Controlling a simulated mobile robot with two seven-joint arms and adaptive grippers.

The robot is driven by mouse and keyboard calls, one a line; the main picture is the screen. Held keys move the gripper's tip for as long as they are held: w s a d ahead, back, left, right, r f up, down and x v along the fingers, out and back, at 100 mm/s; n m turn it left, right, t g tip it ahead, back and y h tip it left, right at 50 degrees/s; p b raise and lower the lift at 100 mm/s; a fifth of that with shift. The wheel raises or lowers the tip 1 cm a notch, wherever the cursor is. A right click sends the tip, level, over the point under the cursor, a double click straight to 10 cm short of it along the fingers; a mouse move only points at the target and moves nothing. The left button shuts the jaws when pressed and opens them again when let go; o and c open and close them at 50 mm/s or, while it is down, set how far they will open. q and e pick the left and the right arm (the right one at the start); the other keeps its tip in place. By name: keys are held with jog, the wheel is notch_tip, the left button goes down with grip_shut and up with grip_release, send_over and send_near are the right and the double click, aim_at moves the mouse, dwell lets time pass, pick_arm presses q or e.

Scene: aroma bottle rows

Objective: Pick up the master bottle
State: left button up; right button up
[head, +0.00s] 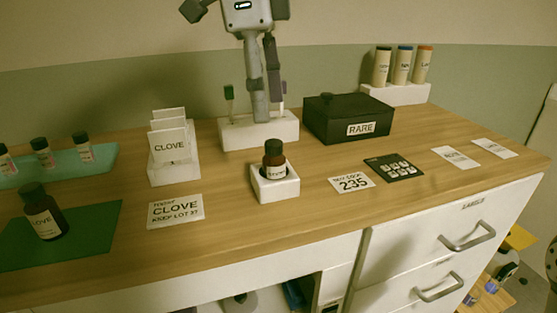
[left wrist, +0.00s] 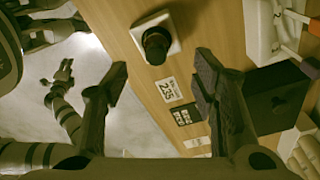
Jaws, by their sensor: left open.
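A dark bottle (head: 274,154) with a black cap and pale label stands upright in a white square holder (head: 277,188), mid-counter. In the left wrist view the bottle (left wrist: 156,45) shows from above. Another dark bottle (head: 44,214), its label ending in "LOVE", stands on a green mat (head: 95,240) at left. I cannot read which is the master bottle.
A white rack (head: 240,134) with thin droppers and a black "RARE" box (head: 348,115) stand behind. A clove card (head: 175,211), a "235" card (head: 352,185) and a black card (head: 394,167) lie flat. Small vials (head: 82,146) stand at left.

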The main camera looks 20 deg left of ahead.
aim_at(273, 142)
pick_arm(q)
jog(key=f, duration=0.2)
jog(key=d+f, duration=0.1)
jog(key=f, duration=0.5)
jog(key=shift+s+d+f, duration=0.1)
jog(key=shift+s+d, duration=0.05)
jog(key=shift+d, duration=0.1)
jog(key=c, duration=1.2)
